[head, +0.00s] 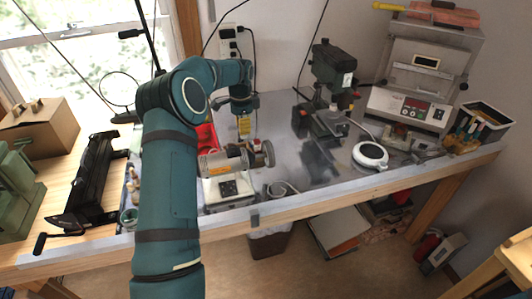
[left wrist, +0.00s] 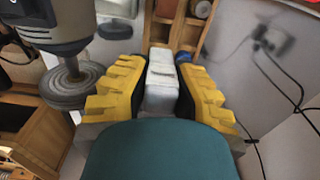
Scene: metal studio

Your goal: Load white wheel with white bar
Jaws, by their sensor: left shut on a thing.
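My left gripper (head: 244,128) hangs above the back of the bench, just behind the bench buffing machine (head: 222,162). In the left wrist view its yellow fingers (left wrist: 160,88) are shut on a white bar (left wrist: 162,75), with one finger on each side of it. A pale grey-white wheel (left wrist: 76,84) on the machine's shaft shows to the left of the fingers, apart from the bar. In the head view a wheel (head: 268,153) sits at the machine's right end. The machine's left end is partly hidden by my left arm. The bar is too small to make out in the head view.
A drill press (head: 330,85) stands behind on the right, with a white round device (head: 370,155) in front of it. A grey machine (head: 420,75) and a bin of tools (head: 483,125) fill the right end. A black tool (head: 92,180) lies at left. Cables hang at the wall.

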